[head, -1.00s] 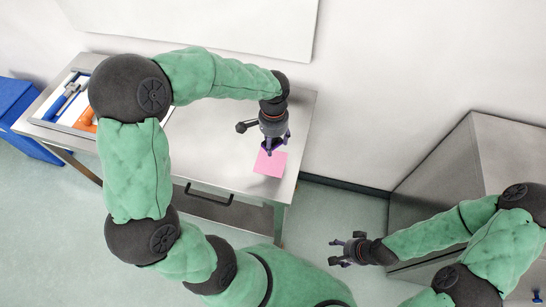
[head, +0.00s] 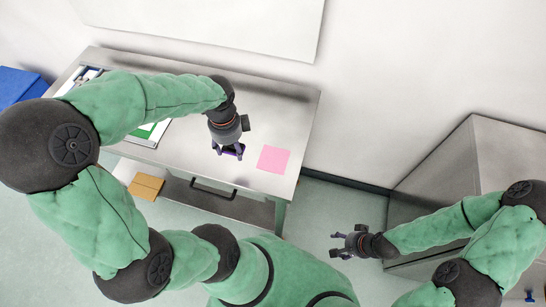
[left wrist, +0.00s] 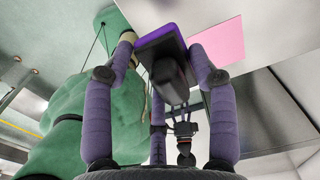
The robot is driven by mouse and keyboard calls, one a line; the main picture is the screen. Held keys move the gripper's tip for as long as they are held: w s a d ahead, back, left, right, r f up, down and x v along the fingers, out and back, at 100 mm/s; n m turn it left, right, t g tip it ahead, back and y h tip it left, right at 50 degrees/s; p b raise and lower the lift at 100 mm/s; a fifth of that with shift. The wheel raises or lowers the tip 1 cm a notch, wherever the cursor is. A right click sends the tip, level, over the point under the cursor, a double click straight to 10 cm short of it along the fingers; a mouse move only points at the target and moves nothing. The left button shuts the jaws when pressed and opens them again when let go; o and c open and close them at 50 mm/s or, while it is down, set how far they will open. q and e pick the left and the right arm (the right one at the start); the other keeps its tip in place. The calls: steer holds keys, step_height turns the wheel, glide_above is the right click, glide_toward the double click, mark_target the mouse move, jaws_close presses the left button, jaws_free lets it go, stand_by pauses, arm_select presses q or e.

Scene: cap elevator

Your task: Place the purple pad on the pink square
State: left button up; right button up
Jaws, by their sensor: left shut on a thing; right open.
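The pink square (head: 274,159) lies flat and bare on the right part of the metal table. My left gripper (head: 229,150) is just left of it, pointing down, with its fingers shut on the purple pad (head: 233,153). In the left wrist view the purple pad (left wrist: 152,38), with a dark block on it, sits between the fingertips, and the pink square (left wrist: 218,42) shows beside it. I cannot tell how high the pad is above the table. My right gripper (head: 349,243) is open and empty, away from the table at the right.
The metal table (head: 185,165) has clear room around the pink square. A tray (head: 147,136) at its left is mostly hidden by my left arm. A brown box (head: 146,187) is below the table, a blue box (head: 20,88) at far left. A grey metal cabinet (head: 455,165) stands right.

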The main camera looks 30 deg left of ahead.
arm_select(q)
steer(key=w+d+f+b, duration=0.1)
steer(key=w+d+f, duration=0.3)
steer(key=w+d, duration=0.15)
steer(key=b, duration=0.2)
glide_above(273, 162)
steer(key=f, duration=0.4)
steer(key=shift+s+a+f, duration=0.2)
steer(key=shift+a+f, duration=0.15)
steer(key=shift+w+d+f, duration=0.1)
steer(key=shift+d+f, duration=0.05)
steer(key=shift+f, duration=0.1)
steer(key=shift+w+d+f+b, duration=0.15)
steer(key=shift+f+b, duration=0.2)
steer(key=shift+f, duration=1.25)
steer(key=shift+f, duration=0.1)
steer(key=o, duration=1.1)
